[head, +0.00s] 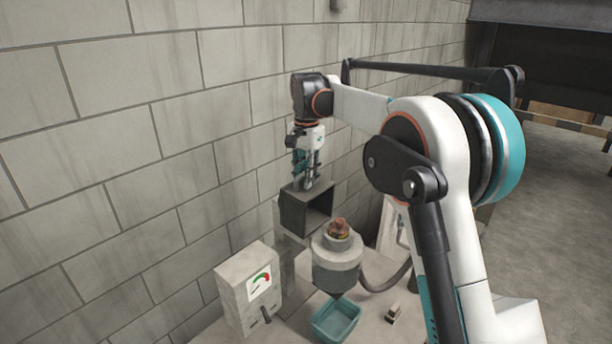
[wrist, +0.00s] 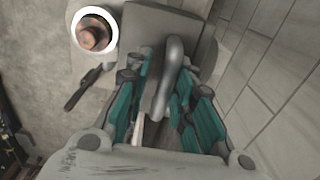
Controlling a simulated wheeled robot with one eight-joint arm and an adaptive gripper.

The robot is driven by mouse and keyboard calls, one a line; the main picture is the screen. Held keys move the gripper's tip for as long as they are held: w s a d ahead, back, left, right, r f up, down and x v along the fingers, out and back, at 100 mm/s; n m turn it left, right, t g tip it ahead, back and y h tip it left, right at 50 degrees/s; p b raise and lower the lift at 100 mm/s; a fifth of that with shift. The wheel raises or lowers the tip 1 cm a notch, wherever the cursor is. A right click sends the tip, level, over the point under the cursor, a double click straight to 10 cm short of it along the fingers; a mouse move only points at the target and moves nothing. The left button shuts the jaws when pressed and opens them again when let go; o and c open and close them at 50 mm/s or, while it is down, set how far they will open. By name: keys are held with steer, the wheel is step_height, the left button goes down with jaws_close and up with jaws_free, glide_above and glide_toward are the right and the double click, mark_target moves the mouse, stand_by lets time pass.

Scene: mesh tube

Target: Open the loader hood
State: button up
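The loader hood looks like a dark grey box (head: 308,208) with an open side facing the front right in the head view. It stands above the bench, against the block wall. My gripper (head: 311,180) points down over its top. In the wrist view the hood's flat grey top (wrist: 172,28) carries a curved grey handle (wrist: 174,62). The handle lies between the teal and dark fingers of my gripper (wrist: 166,88). The fingers look spread on either side of it, and I see no clear grip. The fingertips' contact with the handle is partly hidden.
A round grey machine (head: 336,262) with reddish-brown contents stands in front of the hood. A grey gauge box (head: 247,290) is to the left, a teal tray (head: 336,318) below. The block wall (head: 130,130) is close behind my gripper. Open floor (head: 565,200) lies right.

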step_height(320, 180, up, 12)
stand_by(0.6)
steer(key=shift+c, duration=0.2)
